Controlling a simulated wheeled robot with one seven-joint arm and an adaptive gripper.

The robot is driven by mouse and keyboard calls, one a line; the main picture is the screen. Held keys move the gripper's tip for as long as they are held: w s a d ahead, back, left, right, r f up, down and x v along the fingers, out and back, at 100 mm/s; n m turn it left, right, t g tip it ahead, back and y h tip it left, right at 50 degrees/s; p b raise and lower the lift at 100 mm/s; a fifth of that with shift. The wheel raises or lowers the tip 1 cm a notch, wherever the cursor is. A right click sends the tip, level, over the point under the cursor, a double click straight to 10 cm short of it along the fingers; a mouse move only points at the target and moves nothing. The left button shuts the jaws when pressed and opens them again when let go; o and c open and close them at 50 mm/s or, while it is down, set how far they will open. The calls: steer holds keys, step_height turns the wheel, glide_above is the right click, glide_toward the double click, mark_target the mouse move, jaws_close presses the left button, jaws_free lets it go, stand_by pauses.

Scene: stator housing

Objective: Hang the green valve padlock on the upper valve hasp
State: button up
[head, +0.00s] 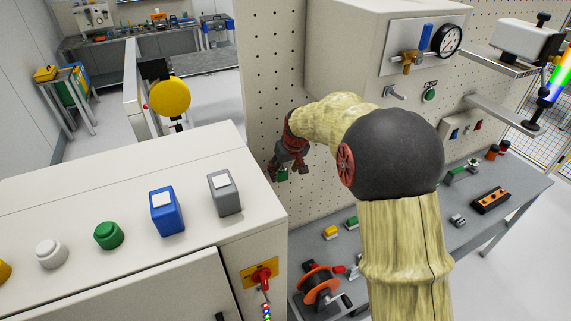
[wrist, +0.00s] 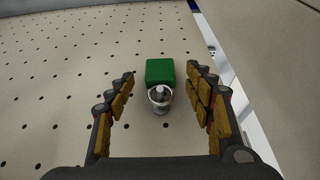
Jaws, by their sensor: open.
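The green padlock (wrist: 160,71) shows between and just beyond my gripper's fingertips in the wrist view, in front of the pegboard. A grey metal, ring-like part (wrist: 159,96) is at its near side; I cannot tell if it is the shackle or a peg. My gripper (wrist: 163,80) is open, with one finger on each side and gaps to the padlock. In the head view the padlock (head: 283,174) is a small green patch below my gripper (head: 286,165). A brass valve with a blue handle (head: 425,38) is on the upper cabinet. I cannot make out its hasp clearly.
The pegboard (head: 270,70) stands behind my gripper. A pressure gauge (head: 447,40), a grey lever (head: 395,92) and a green button (head: 429,95) are on the cabinet. The workbench (head: 415,243) below holds several small parts and an orange reel (head: 318,284). A control console (head: 130,180) stands at left.

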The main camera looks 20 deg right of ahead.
steer(key=shift+x, duration=0.9)
steer(key=shift+c, duration=1.2)
steer(key=c, duration=1.1)
steer(key=shift+r, duration=0.2)
steer(key=shift+s+r, duration=0.2)
steer(key=shift+r, duration=0.25)
steer(key=shift+s+b, duration=0.55)
steer(key=shift+s, duration=1.1)
